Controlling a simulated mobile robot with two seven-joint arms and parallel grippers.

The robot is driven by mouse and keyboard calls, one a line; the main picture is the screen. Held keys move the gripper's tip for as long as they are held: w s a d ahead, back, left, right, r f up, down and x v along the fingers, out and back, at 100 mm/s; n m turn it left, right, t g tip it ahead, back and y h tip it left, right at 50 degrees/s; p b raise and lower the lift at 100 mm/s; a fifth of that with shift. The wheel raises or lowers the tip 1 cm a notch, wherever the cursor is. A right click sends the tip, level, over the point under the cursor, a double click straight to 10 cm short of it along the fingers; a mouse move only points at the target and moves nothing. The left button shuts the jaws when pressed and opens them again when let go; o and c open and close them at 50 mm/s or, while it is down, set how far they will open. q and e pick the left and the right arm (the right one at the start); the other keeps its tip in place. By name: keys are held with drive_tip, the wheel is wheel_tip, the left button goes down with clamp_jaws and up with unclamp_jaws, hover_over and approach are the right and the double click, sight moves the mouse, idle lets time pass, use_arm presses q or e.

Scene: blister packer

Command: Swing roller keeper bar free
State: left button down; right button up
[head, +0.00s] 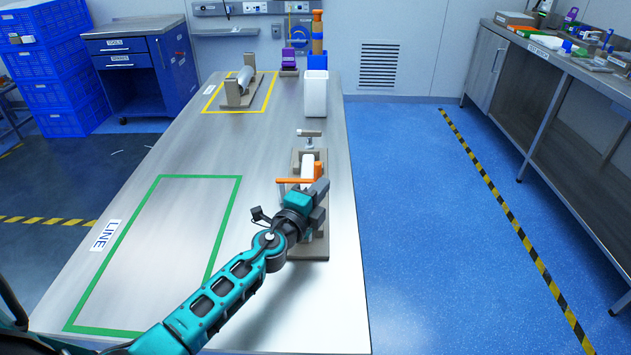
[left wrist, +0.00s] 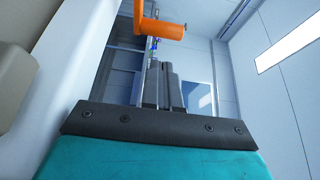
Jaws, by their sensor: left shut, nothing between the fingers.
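The roller fixture stands on the right side of the steel table, with a beige base (head: 312,248) and a white roller (head: 307,166) lying in it. An orange keeper bar (head: 293,181) lies across the near part of the roller, with an upright orange piece at its right end. My left gripper (head: 320,189) is at the near right side of the bar and hides part of the fixture. In the left wrist view its fingers (left wrist: 164,84) are together and empty. An orange cylindrical part (left wrist: 160,29) shows beyond the fingertips; contact cannot be told. My right gripper is out of view.
A metal T-shaped knob (head: 309,134) stands at the fixture's far end. A white bin (head: 316,95) is behind it. Another roller on a stand (head: 240,88) sits in the yellow outline. The green-outlined area (head: 165,245) on the left is clear.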

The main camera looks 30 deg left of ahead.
use_arm(q)
drive_tip(key=shift+w+a, duration=0.95)
drive_tip(key=shift+a, duration=0.1)
